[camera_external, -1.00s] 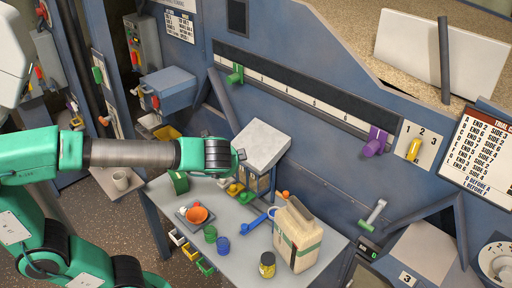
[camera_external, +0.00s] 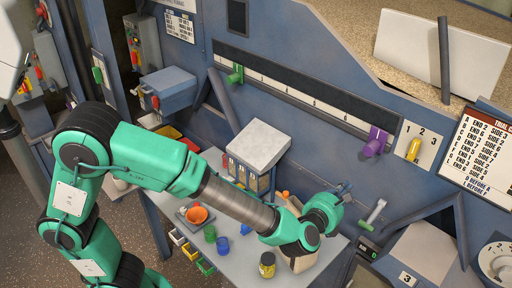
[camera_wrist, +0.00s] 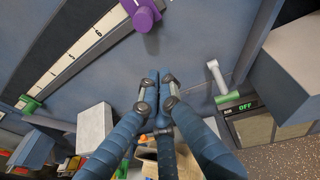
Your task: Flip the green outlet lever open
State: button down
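Several green parts show, and I cannot tell for certain which is the outlet lever. A lever with a pale grey bar and a green end (camera_external: 365,225) is on the blue wall to the right of my gripper (camera_external: 344,190). In the wrist view its green end (camera_wrist: 227,97) is beside a small display reading OFF, to the right of my fingers. Another green handle (camera_external: 97,75) is on a panel at the far left. My gripper (camera_wrist: 159,76) has its fingertips together with nothing visible between them. It is in front of the wall, apart from the lever.
A purple knob (camera_external: 375,141) and a yellow handle (camera_external: 413,149) are on the wall above. A green slider (camera_external: 235,75) is on the scale.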

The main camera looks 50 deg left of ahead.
jog(key=d+f+m+h, duration=0.2)
jog(key=d+m, duration=0.2)
jog(key=d, duration=0.4)
notch_tip(320, 180, down, 26)
jog(key=shift+s+a+t, duration=0.2)
jog(key=shift+s+t, duration=0.05)
jog(key=shift+t, duration=0.15)
jog(key=shift+r, duration=0.1)
jog(key=w+r+b, duration=0.2)
jog(key=w, duration=0.7)
jog(key=shift+r, duration=0.25)
jog(key=shift+r, duration=0.15)
jog(key=shift+s+r+p, duration=0.1)
jog(key=shift+r+p, duration=0.1)
jog(key=shift+p, duration=0.3)
